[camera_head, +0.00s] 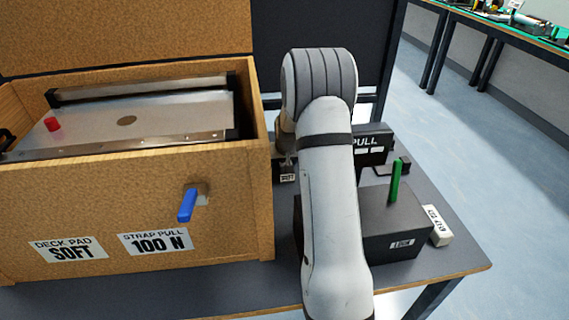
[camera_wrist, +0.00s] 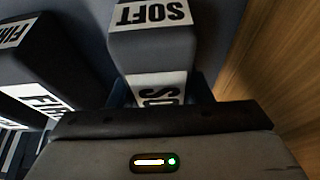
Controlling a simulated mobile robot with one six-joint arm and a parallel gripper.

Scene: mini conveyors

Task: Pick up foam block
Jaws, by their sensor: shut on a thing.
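In the wrist view, a grey foam block (camera_wrist: 150,50) with white "SOFT" labels on its top and near faces sits between the fingers of my gripper (camera_wrist: 163,95). The gripper is shut on this block. The fingertips are mostly hidden under the dark front edge of the gripper body. In the head view, my arm hides most of the gripper. A small dark block with a white label (camera_head: 287,177) shows just left of the arm, beside the wooden crate.
Dark blocks labelled "FIRM" (camera_wrist: 42,60) stand left of the held block. A wooden crate (camera_head: 130,215) with a blue lever (camera_head: 187,205) fills the table's left. A dark box with a green lever (camera_head: 396,182), a "PULL" sign (camera_head: 371,145) and a white block (camera_head: 438,226) are right.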

